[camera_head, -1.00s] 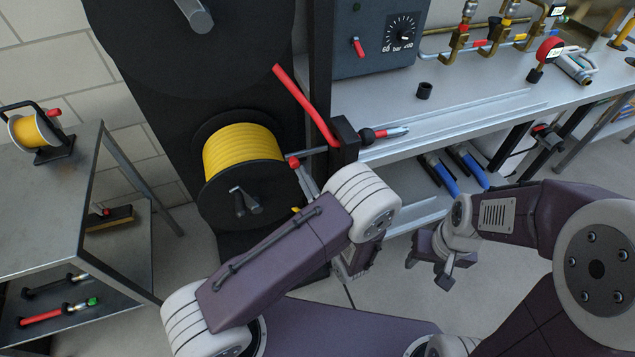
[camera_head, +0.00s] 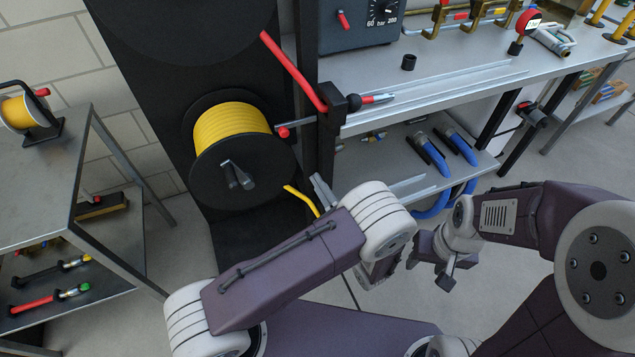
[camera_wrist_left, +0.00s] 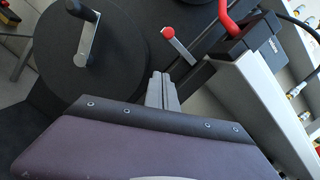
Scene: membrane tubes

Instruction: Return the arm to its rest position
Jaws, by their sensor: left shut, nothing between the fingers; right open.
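My left gripper (camera_head: 320,192) shows in the head view beyond my left forearm, in front of the black column and right of the yellow hose reel (camera_head: 230,125). In the left wrist view my left gripper's (camera_wrist_left: 162,88) two grey fingers are together with nothing between them. A lever with a red knob (camera_head: 282,132) is above and left of the fingertips; it also shows in the left wrist view (camera_wrist_left: 168,33), apart from the fingers. My right gripper (camera_head: 429,272) is open and empty over the floor, at the lower middle right.
A steel bench (camera_head: 450,85) with rails, a red-tipped tool (camera_head: 378,99) and fittings is at the upper right. A yellow hose end (camera_head: 300,198) hangs near the left gripper. A grey trolley (camera_head: 40,185) stands left.

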